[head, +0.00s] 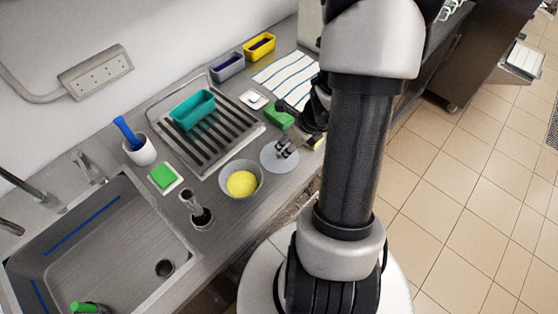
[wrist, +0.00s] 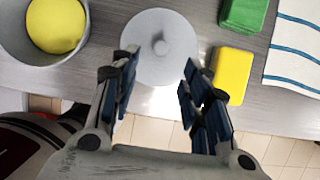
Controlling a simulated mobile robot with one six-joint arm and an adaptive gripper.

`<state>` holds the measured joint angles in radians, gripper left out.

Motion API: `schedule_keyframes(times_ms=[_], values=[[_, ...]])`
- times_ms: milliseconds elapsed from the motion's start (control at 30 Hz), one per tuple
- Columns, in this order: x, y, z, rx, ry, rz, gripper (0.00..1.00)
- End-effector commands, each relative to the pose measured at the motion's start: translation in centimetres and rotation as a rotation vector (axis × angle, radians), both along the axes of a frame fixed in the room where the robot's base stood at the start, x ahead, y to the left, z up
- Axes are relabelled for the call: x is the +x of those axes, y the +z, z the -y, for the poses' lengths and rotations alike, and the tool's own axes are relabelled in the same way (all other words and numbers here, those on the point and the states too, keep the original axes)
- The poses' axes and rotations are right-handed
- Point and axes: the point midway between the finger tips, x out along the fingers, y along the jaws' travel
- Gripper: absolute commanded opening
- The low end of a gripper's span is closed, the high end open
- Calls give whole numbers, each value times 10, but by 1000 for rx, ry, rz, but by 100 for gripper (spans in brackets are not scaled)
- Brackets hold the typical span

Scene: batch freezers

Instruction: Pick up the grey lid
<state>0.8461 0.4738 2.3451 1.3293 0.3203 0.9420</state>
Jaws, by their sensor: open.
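The grey lid (wrist: 150,62) is a flat round disc with a small knob in its middle, lying on the steel counter. It also shows in the head view (head: 272,161), partly covered by my gripper (head: 287,147). In the wrist view my gripper (wrist: 157,72) is open, with one finger on each side of the lid's lower part and nothing held. The knob lies between and slightly beyond the fingertips. I cannot tell how high the fingers are above the lid.
A grey bowl (head: 224,177) with a yellow content stands left of the lid. A yellow sponge (wrist: 233,76) and a green block (wrist: 242,12) lie right of it. A striped cloth (head: 286,75) and a ribbed drainer (head: 221,142) lie farther back. The counter's front edge is close.

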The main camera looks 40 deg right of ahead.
Motion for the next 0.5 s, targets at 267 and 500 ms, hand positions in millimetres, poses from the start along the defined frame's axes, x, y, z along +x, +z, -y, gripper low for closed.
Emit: schedule_keyframes(times_ms=[267, 500], values=[[12, -28, -1, -2, 1, 0, 42], [28, -56, -3, -1, 5, 0, 42]])
